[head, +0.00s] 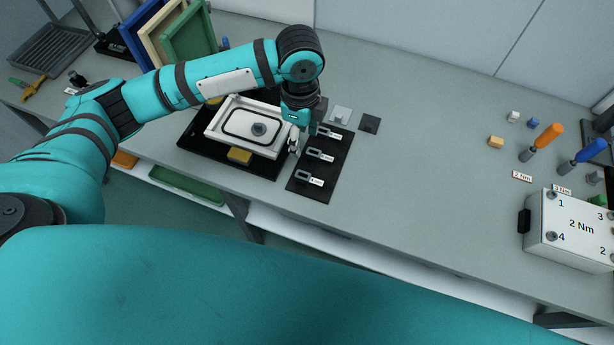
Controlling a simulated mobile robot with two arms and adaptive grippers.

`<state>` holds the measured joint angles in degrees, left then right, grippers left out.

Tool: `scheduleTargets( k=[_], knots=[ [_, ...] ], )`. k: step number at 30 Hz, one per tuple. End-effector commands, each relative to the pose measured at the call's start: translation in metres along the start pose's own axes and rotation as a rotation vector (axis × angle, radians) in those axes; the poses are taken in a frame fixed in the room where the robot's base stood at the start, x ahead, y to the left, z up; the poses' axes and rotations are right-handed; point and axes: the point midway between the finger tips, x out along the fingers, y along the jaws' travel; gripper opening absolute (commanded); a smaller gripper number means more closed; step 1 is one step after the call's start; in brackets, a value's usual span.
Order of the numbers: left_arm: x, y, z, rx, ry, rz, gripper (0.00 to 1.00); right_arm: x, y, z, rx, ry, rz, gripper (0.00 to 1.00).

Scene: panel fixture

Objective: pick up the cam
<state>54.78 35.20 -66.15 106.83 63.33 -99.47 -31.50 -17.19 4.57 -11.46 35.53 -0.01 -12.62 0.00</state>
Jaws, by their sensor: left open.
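Several dark grey pieces, each with a slot and a small white label, lie in a row on a black mat (299,188). They look like cams: the far piece (325,133), the middle piece (315,153) and the near piece (304,175). The labels are too small to read, so I cannot tell which is meant. My left gripper (302,136) points down at the mat's far left corner, just left of the far piece. It is open, and no piece shows between its fingers. It hides part of the mat's corner. My right gripper is out of view.
A white framed panel (215,127) sits on a black base (190,143) left of the gripper, with a yellow block (239,156) at its front. Two small plates lie behind the mat. The middle bench is clear.

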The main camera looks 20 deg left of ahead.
Motion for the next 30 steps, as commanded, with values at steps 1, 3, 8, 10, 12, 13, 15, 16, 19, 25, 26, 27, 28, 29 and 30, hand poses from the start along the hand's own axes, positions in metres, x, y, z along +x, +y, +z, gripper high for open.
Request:
scheduleTargets(
  k=[1, 3, 8, 10, 12, 13, 15, 16, 19, 25, 26, 27, 28, 29, 30],
  knots=[
    [0.008, 0.001, 0.000, -0.002, -0.002, 0.006, 0.50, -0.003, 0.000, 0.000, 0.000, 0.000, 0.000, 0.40],
    [0.022, 0.002, 0.000, -0.002, -0.002, 0.006, 0.50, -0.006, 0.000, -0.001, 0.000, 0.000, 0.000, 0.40],
    [0.057, 0.001, 0.000, -0.004, -0.001, 0.005, 0.50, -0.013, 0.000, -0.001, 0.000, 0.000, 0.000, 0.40],
    [0.072, 0.001, -0.001, -0.002, 0.000, 0.004, 0.50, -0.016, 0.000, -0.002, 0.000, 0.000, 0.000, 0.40],
    [0.086, 0.001, -0.001, -0.002, 0.001, 0.003, 0.50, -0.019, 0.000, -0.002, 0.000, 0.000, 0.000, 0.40],
    [0.091, 0.002, -0.001, -0.002, 0.000, 0.003, 0.50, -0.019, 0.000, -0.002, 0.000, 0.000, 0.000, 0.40],
    [0.101, 0.000, -0.001, -0.003, 0.001, 0.001, 0.50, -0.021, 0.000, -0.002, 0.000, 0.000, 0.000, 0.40],
    [0.104, 0.000, -0.001, -0.002, 0.001, 0.000, 0.50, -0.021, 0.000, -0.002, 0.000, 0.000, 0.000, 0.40],
    [0.112, 0.001, -0.001, -0.001, 0.001, 0.000, 0.50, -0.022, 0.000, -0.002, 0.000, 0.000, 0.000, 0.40],
    [0.128, 0.001, -0.004, -0.002, 0.000, 0.001, 0.50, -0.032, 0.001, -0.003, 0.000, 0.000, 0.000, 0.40],
    [0.133, 0.001, -0.005, -0.002, 0.000, 0.001, 0.50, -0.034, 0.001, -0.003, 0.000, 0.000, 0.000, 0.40],
    [0.139, 0.001, -0.007, -0.002, 0.001, 0.002, 0.50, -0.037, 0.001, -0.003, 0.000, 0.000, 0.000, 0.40],
    [0.144, 0.001, -0.008, -0.002, 0.001, 0.001, 0.50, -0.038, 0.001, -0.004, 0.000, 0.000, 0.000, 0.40],
    [0.150, 0.001, -0.007, -0.003, 0.000, 0.002, 0.50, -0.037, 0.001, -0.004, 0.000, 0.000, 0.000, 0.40],
    [0.155, 0.001, -0.007, -0.002, 0.001, 0.001, 0.50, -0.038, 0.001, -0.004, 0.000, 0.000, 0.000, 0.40]
  ],
)
